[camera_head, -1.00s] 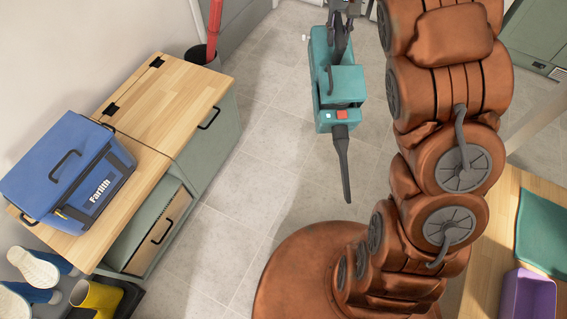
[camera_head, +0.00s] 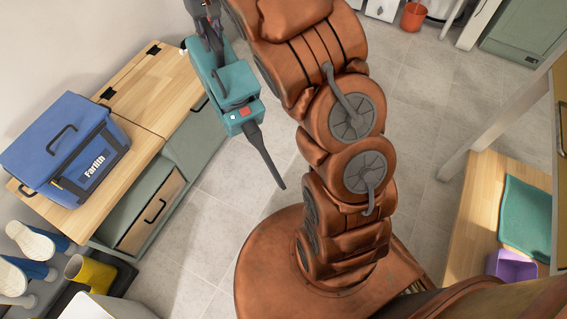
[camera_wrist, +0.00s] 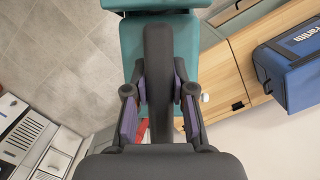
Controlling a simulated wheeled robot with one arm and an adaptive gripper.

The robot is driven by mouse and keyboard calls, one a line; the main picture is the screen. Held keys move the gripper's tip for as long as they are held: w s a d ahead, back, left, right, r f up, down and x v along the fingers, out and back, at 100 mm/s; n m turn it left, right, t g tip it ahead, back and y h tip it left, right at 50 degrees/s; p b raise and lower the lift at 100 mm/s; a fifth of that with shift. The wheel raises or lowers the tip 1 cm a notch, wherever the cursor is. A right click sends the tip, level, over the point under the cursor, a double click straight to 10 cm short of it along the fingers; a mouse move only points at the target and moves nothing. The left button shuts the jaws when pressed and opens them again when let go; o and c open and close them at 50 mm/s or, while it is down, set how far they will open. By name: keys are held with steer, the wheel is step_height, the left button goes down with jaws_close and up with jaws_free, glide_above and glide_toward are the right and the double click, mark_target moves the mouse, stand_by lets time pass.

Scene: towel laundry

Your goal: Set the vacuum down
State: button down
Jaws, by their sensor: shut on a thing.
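The vacuum is a teal handheld body (camera_head: 236,84) with a red button and a dark narrow nozzle pointing down to the right. It hangs in the air in the head view, in front of the cabinet with the wooden top (camera_head: 165,90). My gripper (camera_head: 207,22) is above it, partly cut off by the top edge. In the wrist view my gripper (camera_wrist: 158,105) has its two fingers closed on either side of the vacuum's dark handle (camera_wrist: 158,60). The teal body (camera_wrist: 185,40) shows beyond the fingers.
A blue cooler box (camera_head: 66,150) stands on the near left part of the wooden top. A bench at right holds a teal towel (camera_head: 525,215) and a purple bin (camera_head: 510,266). A red bucket (camera_head: 413,16) is at the back.

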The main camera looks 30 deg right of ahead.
steer(key=s+d+f+m+y+b, duration=0.1)
steer(key=d+f+m+b, duration=0.5)
steer(key=f, duration=1)
steer(key=s+d+f+m+y+b, duration=0.15)
steer(key=d+f+m, duration=0.4)
steer(key=f, duration=1.05)
steer(key=s+d+f+m+t+y+b, duration=0.1)
steer(key=s+f+m+b, duration=0.15)
steer(key=s+f, duration=0.5)
steer(key=s+d+f+m+b, duration=0.1)
steer(key=s+f+m+b, duration=0.3)
steer(key=f, duration=0.7)
steer(key=s+d+f+m+t+y, duration=0.1)
steer(key=s+d+f+m, duration=0.1)
steer(key=s+f, duration=0.7)
steer(key=w+d+f+b, duration=0.2)
steer(key=w+d+b, duration=0.1)
steer(key=w+d, duration=0.7)
steer(key=shift+w+d, duration=0.2)
steer(key=shift+w, duration=0.8)
step_height(320, 180, down, 4)
steer(key=shift+w+r+b, duration=0.1)
steer(key=shift+r+b, duration=0.15)
steer(key=shift+b, duration=0.5)
